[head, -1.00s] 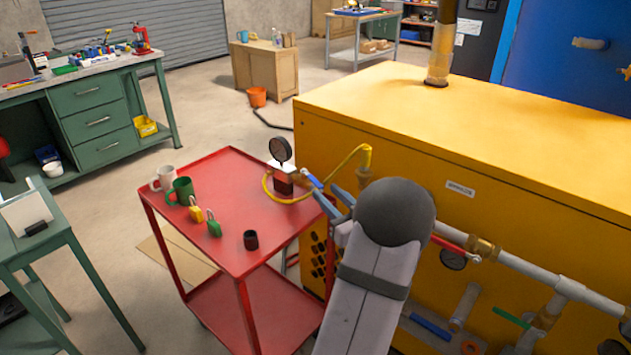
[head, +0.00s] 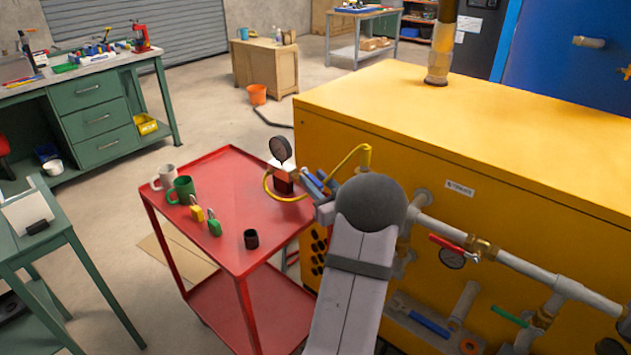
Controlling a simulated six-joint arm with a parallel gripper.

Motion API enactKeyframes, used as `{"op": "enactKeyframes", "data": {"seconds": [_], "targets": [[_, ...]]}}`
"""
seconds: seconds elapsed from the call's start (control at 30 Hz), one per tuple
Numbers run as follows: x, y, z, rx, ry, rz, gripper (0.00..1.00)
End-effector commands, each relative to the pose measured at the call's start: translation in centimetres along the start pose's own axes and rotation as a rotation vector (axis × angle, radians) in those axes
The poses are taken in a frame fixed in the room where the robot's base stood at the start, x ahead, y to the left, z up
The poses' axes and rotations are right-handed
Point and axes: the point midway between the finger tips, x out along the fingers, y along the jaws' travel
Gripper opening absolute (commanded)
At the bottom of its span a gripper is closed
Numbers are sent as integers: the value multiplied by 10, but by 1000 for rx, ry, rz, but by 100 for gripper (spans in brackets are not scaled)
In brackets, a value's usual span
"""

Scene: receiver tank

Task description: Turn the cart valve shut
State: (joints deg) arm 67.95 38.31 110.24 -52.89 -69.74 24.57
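The cart valve sits on a gauge assembly at the right rear of the red cart (head: 225,225). It has a round dial gauge (head: 280,149), a pale and dark red block (head: 283,178) and a blue lever handle (head: 313,184) pointing right. My gripper (head: 318,181) is at the blue handle, its fingers overlapping it in the picture. My wrist hides part of the gripper, and I cannot tell whether the fingers touch the handle or how far apart they are.
A yellow hose (head: 346,159) runs from the valve assembly to the yellow tank housing (head: 450,130) close on the right. A red-handled valve (head: 447,244) is on the housing's pipe.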

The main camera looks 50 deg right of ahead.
Motion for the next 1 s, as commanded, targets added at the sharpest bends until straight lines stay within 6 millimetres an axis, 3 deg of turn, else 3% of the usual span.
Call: {"op": "enactKeyframes", "data": {"seconds": [0.03, 0.13, 0.17, 0.67, 1.0], "targets": [[0, 0, 0, 0, 0, 0, 27], [0, 0, 0, 0, 0, 0, 3], [0, 0, 0, 0, 0, 0, 0], [0, -5, 1, 2, 0, 53, 0], [2, -18, 3, 1, 0, 234, 0]]}}
